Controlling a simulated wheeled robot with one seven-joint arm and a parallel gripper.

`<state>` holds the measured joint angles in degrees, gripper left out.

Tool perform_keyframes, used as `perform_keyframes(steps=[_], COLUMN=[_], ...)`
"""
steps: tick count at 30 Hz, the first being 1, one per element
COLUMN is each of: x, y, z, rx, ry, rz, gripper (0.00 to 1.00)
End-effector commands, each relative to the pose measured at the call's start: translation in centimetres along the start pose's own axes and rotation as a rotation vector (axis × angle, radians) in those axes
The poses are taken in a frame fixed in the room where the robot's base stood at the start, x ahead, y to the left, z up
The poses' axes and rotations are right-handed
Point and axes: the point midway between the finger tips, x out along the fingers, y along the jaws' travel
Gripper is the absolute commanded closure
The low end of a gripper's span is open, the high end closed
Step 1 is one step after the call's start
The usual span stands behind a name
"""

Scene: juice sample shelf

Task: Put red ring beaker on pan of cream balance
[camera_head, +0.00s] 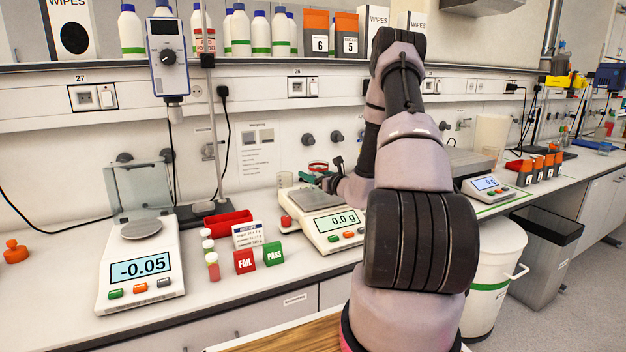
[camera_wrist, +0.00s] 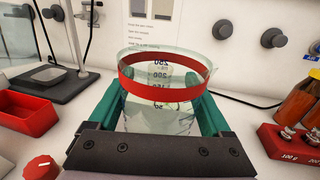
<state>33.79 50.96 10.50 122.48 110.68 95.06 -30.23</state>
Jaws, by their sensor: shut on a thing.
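The red ring beaker (camera_wrist: 160,90) is clear glass with dark volume marks and a red band near its rim. In the wrist view it stands upright between the two green jaws of my gripper (camera_wrist: 160,115), which is shut on it.
Another balance (camera_head: 140,268) with a raised glass shield reads -0.05 at left. A red tray (camera_head: 228,222), FAIL block (camera_head: 244,262) and PASS block (camera_head: 272,254) lie between. A third balance (camera_head: 488,186) is at right.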

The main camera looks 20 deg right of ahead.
Motion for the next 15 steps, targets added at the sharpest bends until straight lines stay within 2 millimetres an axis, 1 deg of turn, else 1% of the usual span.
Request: perform_keyframes(steps=[1, 3, 15], x=[0.0, 0.0, 0.0], y=[0.0, 0.0, 0.0], z=[-0.8, -1.4, -1.9], rx=[0.002, 0.001, 0.0], ry=[0.001, 0.0, 0.0], rz=[-0.001, 0.0, 0.0], gripper=[0.76, 0.76, 0.76])
